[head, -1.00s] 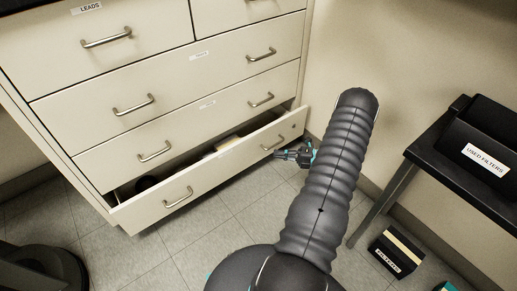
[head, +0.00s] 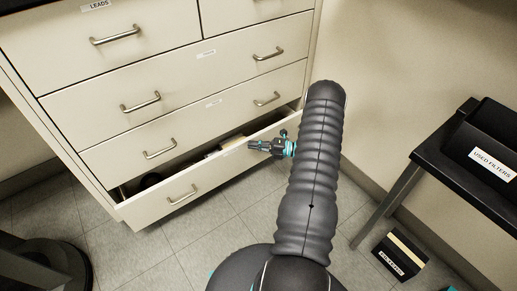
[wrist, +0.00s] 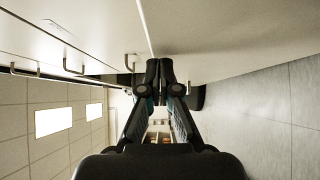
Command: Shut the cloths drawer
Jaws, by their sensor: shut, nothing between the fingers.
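The bottom drawer (head: 215,172) of the cream cabinet stands open in the head view; its label cannot be read, so I cannot confirm it is the cloths drawer. A dark round thing (head: 150,181) and a pale thing (head: 232,142) show inside it.
The drawers above (head: 185,85) are shut. A black stand (head: 440,150) with a used filters bin (head: 490,140) is at the right, with a labelled black box (head: 400,257) on the floor. Bare floor (head: 215,225) lies before the drawer.

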